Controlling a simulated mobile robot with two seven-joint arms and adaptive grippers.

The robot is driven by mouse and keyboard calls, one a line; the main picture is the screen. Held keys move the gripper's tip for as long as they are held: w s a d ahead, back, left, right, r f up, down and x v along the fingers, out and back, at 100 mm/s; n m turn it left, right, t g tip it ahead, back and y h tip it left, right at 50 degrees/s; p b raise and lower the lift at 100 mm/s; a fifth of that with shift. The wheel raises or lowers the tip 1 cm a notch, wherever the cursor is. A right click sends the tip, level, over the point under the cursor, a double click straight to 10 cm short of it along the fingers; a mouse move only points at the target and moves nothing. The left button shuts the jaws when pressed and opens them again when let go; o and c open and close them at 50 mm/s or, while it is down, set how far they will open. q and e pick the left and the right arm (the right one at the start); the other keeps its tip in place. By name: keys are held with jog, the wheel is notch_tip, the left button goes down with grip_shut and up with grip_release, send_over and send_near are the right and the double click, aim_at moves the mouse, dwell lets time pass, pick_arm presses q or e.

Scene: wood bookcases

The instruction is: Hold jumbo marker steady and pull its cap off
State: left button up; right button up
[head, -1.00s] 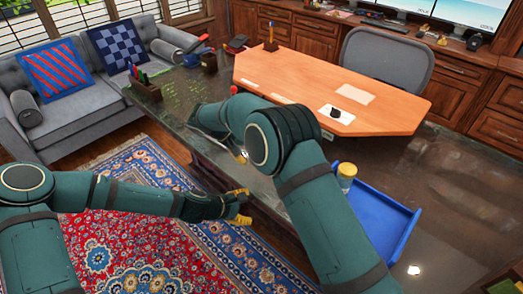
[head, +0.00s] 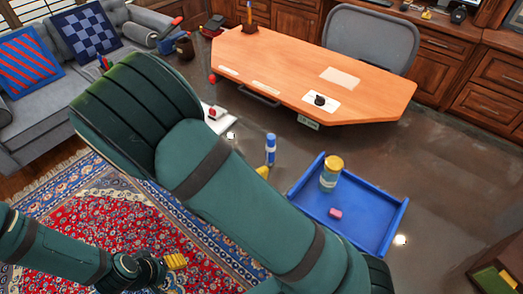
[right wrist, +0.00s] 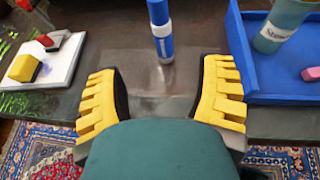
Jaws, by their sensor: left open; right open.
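The jumbo marker (head: 271,150), blue with pale bands, stands upright on the dark desk, left of the blue tray. It also shows in the right wrist view (right wrist: 162,32), its top cut off by the frame edge. My right gripper (right wrist: 160,80) is open and empty, its yellow fingers spread on either side of the view, with the marker beyond the gap between them. In the head view only a yellow bit of it (head: 262,172) shows past my right arm. My left gripper (head: 174,261) hangs over the rug, away from the marker, open and empty.
The blue tray (head: 392,228) holds a jar with a yellow lid (head: 330,172) and a pink eraser (head: 335,213). A white board (right wrist: 60,68) with red and yellow blocks lies left of the marker. An orange desktop (head: 290,75) stands behind. Bare desk surrounds the marker.

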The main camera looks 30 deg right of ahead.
aim_at(268, 149)
jog(key=b+x, duration=0.1)
jog(key=x, duration=0.6)
jog(key=shift+s+d+f, duration=0.1)
jog(key=shift+d, duration=0.05)
jog(key=shift+r+b+x, duration=0.15)
jog(key=shift+b+x, duration=0.35)
jog(key=shift+x, duration=1.05)
jog(key=shift+r+b+x, duration=0.2)
jog(key=shift+b+x, duration=0.25)
jog(key=shift+x, duration=1.1)
jog(key=shift+d, duration=0.15)
grip_shut()
